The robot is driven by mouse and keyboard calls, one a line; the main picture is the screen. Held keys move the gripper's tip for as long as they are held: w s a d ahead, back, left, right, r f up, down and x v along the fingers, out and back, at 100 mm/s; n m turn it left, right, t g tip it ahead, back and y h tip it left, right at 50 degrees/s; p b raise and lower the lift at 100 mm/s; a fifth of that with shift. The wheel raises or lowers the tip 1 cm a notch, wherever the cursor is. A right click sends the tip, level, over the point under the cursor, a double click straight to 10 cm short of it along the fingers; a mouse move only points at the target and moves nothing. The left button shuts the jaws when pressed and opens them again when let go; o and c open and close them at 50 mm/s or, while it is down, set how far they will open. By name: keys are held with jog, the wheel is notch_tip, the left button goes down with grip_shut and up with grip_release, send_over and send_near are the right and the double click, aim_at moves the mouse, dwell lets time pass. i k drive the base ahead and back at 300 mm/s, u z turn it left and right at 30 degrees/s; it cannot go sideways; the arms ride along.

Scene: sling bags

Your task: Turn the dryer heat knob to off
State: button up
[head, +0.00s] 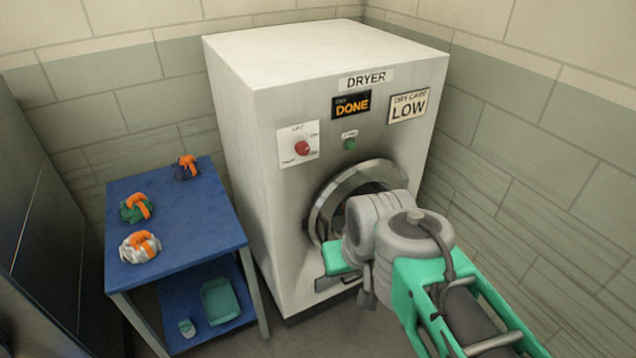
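The dryer (258,150) is a white box with a grey front in the corner. Its red heat knob (302,148) sits on a white label plate at the upper left of the front; the small lettering and the pointer position are too small to read. My gripper is low in front of the round door, right of and below the knob and apart from it.
A green button (350,144), a display (351,105) reading DONE and a card (409,105) reading LOW are on the dryer front. A blue table (185,225) at left holds several orange-strapped bundles. A teal tray (221,301) and a small cup (187,328) are on its lower shelf.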

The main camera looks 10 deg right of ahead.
aim_at(301, 148)
jog(key=u, duration=0.2)
jog(key=k, duration=0.1)
jog(key=u, duration=0.2)
jog(key=i, duration=0.55)
jog(key=u, duration=0.6)
